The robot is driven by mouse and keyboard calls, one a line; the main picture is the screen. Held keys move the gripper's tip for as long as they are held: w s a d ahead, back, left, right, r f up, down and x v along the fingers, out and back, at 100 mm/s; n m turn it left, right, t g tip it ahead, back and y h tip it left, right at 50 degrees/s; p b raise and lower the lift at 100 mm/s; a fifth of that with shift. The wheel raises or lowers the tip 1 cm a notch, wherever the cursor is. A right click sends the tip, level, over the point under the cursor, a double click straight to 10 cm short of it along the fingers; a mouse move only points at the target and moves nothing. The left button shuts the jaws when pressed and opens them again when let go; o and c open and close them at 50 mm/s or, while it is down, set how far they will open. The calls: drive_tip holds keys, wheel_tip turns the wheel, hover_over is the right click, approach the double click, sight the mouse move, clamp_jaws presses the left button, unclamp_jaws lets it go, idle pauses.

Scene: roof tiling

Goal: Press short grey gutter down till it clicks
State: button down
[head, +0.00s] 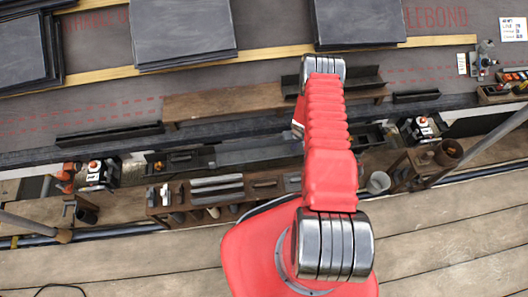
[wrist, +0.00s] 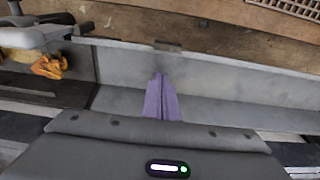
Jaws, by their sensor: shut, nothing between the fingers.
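A light grey gutter channel (wrist: 225,75) runs across the wrist view, with a small bracket (wrist: 167,46) at its far rim. In the head view a grey gutter length (head: 255,153) lies along the eave, left of my arm. I cannot tell for sure where the short piece begins and ends. My gripper (wrist: 160,80) has its purple fingers closed together and empty, pointing into the channel. Whether the fingertips touch the gutter is unclear. In the head view my red arm hides the gripper.
A yellow-orange object (wrist: 50,66) sits at the left of the wrist view, beside a grey fitting. A wooden rack (head: 152,200) below the eave holds grey parts. Dark slate stacks (head: 182,30) lie on the roof. A grey bucket (head: 378,182) stands right of my arm.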

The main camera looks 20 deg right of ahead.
wheel_tip(320, 180, up, 9)
idle(1.6)
drive_tip(key=shift+s, duration=0.15)
idle(0.5)
